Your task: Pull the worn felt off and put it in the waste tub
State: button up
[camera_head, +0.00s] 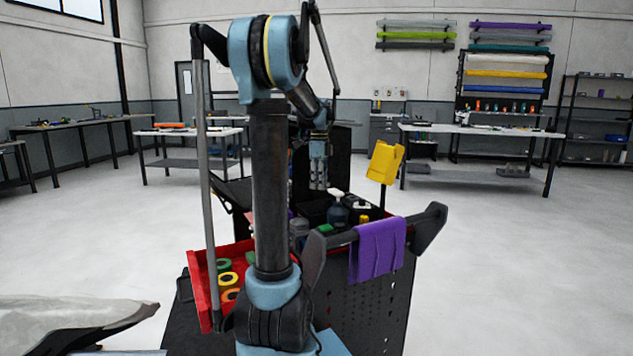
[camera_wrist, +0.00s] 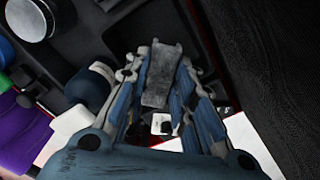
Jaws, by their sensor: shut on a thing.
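My gripper (camera_head: 318,168) hangs pointing down over the tool cart in the head view. In the wrist view its blue and pale fingers (camera_wrist: 163,92) are closed on a mottled grey strip, which looks like the worn felt (camera_wrist: 160,75). The strip lies between the fingertips and sticks out past them. Below it are dark surfaces and a small white item with a black mark (camera_wrist: 161,124). In the head view the felt is too small to make out. A black open-looking container (camera_head: 313,208) stands on the cart under the gripper; I cannot tell whether it is the waste tub.
A spray bottle (camera_head: 338,209) stands close to the gripper. A yellow holder (camera_head: 384,161) rises at the cart's right. A purple cloth (camera_head: 378,248) hangs over the cart's handle. A red tray (camera_head: 203,277) holds tape rolls. A round metal-topped container (camera_wrist: 32,18) shows in the wrist view.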

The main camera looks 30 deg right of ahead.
jog(key=shift+s+d+f, duration=0.1)
jog(key=shift+f, duration=2.2)
jog(key=shift+d+f, duration=0.1)
jog(key=shift+f, duration=2.2)
jog(key=shift+a+f, duration=0.1)
jog(key=shift+f, duration=0.55)
jog(key=o, duration=0.8)
jog(key=shift+r, duration=0.1)
notch_tip(320, 180, up, 12)
jog(key=shift+f, duration=0.15)
jog(key=shift+f, duration=0.1)
